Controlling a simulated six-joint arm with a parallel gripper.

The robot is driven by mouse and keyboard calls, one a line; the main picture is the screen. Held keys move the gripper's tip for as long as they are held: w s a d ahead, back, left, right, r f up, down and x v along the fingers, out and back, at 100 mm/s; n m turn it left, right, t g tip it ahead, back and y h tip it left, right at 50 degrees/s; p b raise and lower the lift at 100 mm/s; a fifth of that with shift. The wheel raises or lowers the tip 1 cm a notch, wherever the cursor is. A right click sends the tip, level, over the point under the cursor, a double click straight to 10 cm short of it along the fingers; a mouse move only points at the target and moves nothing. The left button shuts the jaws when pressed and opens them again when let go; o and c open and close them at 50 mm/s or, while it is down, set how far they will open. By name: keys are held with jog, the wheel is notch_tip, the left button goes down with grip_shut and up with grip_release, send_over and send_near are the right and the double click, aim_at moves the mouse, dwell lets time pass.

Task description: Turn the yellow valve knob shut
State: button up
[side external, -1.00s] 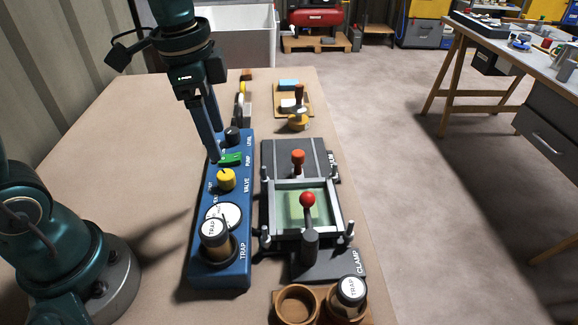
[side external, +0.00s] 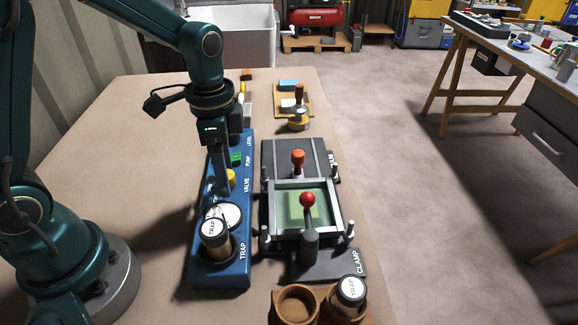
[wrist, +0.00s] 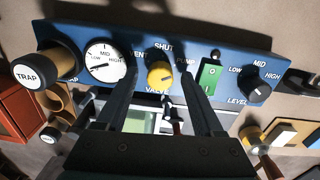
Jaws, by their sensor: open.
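The yellow valve knob (wrist: 160,75) sits on the blue panel (wrist: 222,38) between the printed words VENT and PUMP, with SHUT above it and VALVE below. In the side view the knob (side external: 231,178) is partly hidden behind my gripper. My gripper (wrist: 158,78) is open, with one finger on each side of the knob in the wrist view. I cannot tell whether the fingers touch it. In the side view my gripper (side external: 222,200) points down over the panel beside the knob. The knob's pointer direction is not clear.
On the panel are a round gauge (wrist: 105,60), a green pump switch (wrist: 208,76), a black level knob (wrist: 258,88) and a trap jar (side external: 215,240). A clamp frame with a red-ball lever (side external: 307,199) stands close to the right. The table's left part is clear.

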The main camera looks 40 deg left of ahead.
jog(key=shift+c, duration=0.3)
grip_shut()
jog(key=shift+n, duration=0.3)
jog(key=n, duration=0.5)
jog(key=shift+n, duration=0.3)
jog(key=n, duration=0.5)
jog(key=shift+n, duration=0.4)
jog(key=shift+o, duration=0.3)
grip_release()
